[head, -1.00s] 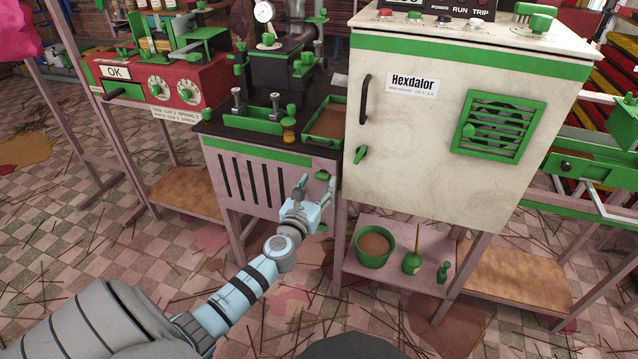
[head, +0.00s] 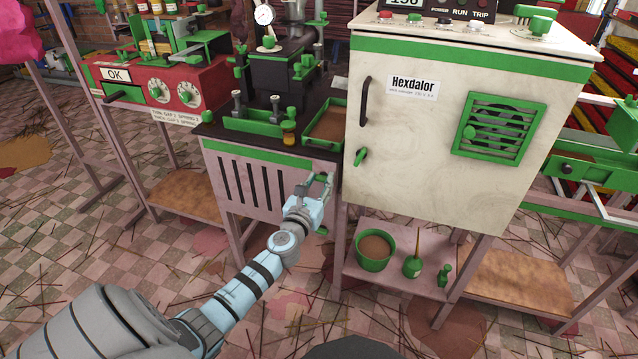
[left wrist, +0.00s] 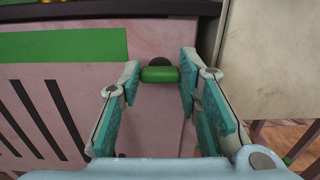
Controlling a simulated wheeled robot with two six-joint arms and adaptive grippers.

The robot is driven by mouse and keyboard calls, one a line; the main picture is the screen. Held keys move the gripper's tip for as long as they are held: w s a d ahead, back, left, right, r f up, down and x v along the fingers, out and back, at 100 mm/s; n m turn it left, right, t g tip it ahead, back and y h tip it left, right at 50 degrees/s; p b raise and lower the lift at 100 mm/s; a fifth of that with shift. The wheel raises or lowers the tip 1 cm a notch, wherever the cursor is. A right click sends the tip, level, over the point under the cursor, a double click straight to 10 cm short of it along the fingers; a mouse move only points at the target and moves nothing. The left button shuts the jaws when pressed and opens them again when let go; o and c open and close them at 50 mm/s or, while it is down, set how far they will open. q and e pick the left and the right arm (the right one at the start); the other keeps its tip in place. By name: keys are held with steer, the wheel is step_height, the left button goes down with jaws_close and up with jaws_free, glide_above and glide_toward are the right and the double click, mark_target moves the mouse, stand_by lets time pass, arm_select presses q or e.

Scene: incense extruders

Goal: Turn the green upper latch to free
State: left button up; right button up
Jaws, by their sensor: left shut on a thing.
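The green upper latch (left wrist: 160,74) is a short rounded bar lying level on the pink panel, with a dark round spot just above it. In the head view the upper latch (head: 321,178) sits at the panel's upper right, partly covered by my gripper. My left gripper (head: 318,181) reaches it from the front. In the left wrist view the left gripper (left wrist: 160,76) has one fingertip at each end of the latch, closed on it. A second green latch (head: 322,230) shows lower on the panel, partly behind the gripper. My right gripper is not in view.
The pink slotted panel (head: 245,185) fronts a black-topped stand holding green trays (head: 328,122). The white Hexdalor cabinet (head: 415,150) stands close on the right. Below it a shelf holds a green pot (head: 374,250). The tiled floor in front has scattered sticks.

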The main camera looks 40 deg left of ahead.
arm_select(q)
steer(key=shift+n, duration=1.4)
steer(key=n+b, duration=0.1)
steer(key=n, duration=0.4)
steer(key=shift+a+f+b, duration=0.1)
steer(key=shift+a+b, duration=0.05)
steer(key=shift+b, duration=0.15)
steer(key=n+b, duration=0.1)
steer(key=n, duration=0.3)
steer(key=shift+s+n, duration=0.1)
steer(key=shift+n, duration=0.2)
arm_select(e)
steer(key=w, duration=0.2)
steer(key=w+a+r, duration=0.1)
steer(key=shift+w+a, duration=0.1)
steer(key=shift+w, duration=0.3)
arm_select(q)
steer(key=o, duration=1.1)
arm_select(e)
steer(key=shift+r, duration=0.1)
arm_select(q)
steer(key=shift+o, duration=0.2)
